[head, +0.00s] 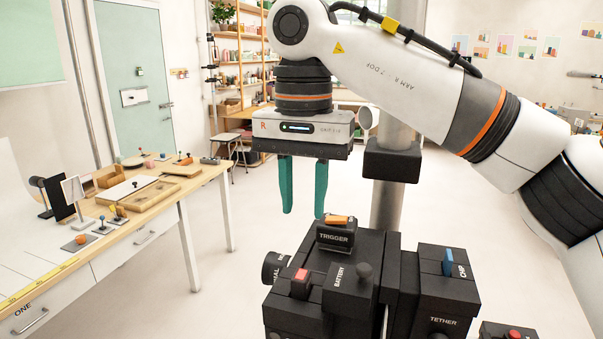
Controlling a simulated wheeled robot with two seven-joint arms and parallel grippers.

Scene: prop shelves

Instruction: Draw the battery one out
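A black block labelled BATTERY (345,294) sits at the front of a dark assembly of blocks at lower middle. A dark round knob (364,271) stands on its top right. My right gripper (303,213) hangs from above with two green fingers pointing down, apart and with nothing between them. It shows above and left of the BATTERY block, near the block labelled TRIGGER (334,238), which has an orange piece on top. I cannot tell how far apart in depth they are. My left gripper is not in view.
A red-topped part (300,276) stands left of the BATTERY block. A CHIP block with a blue tab (448,262) and a TETHER label stand right. A wooden table (150,222) with trays and small objects is at left. Open floor lies between.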

